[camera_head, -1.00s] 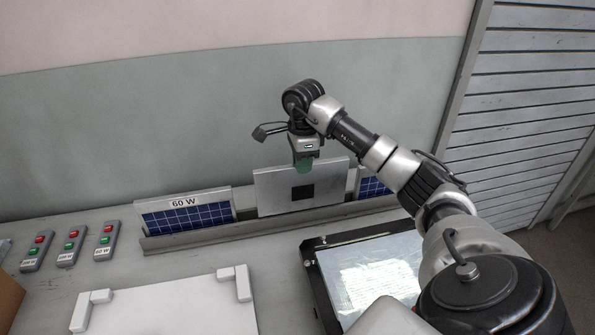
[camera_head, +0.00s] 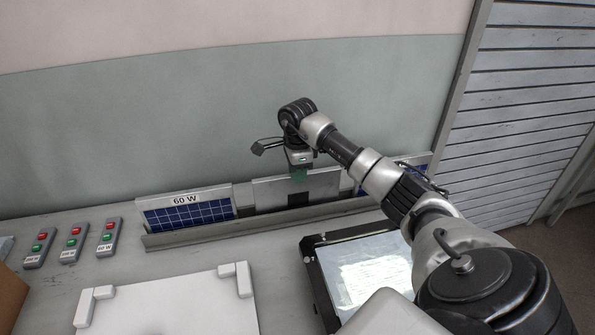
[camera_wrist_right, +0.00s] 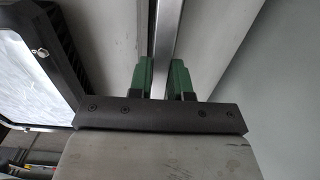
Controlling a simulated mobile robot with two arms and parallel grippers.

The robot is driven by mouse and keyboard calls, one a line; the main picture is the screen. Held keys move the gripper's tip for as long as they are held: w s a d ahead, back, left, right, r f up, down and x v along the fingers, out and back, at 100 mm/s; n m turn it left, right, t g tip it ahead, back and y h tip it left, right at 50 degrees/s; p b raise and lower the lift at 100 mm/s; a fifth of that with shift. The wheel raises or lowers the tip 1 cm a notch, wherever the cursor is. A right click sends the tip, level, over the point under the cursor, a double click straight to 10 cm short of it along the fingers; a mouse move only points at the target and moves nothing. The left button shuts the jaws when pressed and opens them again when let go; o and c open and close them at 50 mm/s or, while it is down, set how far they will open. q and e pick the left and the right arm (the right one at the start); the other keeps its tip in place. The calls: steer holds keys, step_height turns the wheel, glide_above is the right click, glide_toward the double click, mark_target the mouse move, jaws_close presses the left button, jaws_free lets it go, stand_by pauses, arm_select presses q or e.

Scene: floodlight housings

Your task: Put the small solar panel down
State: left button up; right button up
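The small solar panel (camera_head: 324,184) stands upright in the long grey rack (camera_head: 200,237) by the wall. Its pale back with a dark square faces me. Its lower part is hidden behind the rack's front lip. My right gripper (camera_head: 299,174) is over the panel's top edge, pointing down, with its green fingers on either side of it. The right wrist view shows the right gripper (camera_wrist_right: 163,80) shut on the panel's thin metal edge (camera_wrist_right: 167,35). My left gripper is not in view.
A panel labelled 60 W (camera_head: 190,212) stands left in the rack, and another blue panel (camera_head: 372,187) stands right, partly behind my arm. A black-framed floodlight (camera_head: 325,292) and a white board with corner blocks (camera_head: 165,305) lie in front. Three button boxes (camera_head: 73,243) stand left.

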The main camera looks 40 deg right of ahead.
steer(key=o, duration=0.4)
step_height(320, 180, up, 12)
steer(key=shift+r+b, duration=0.15)
steer(key=shift+b, duration=0.45)
steer(key=shift+s, duration=0.1)
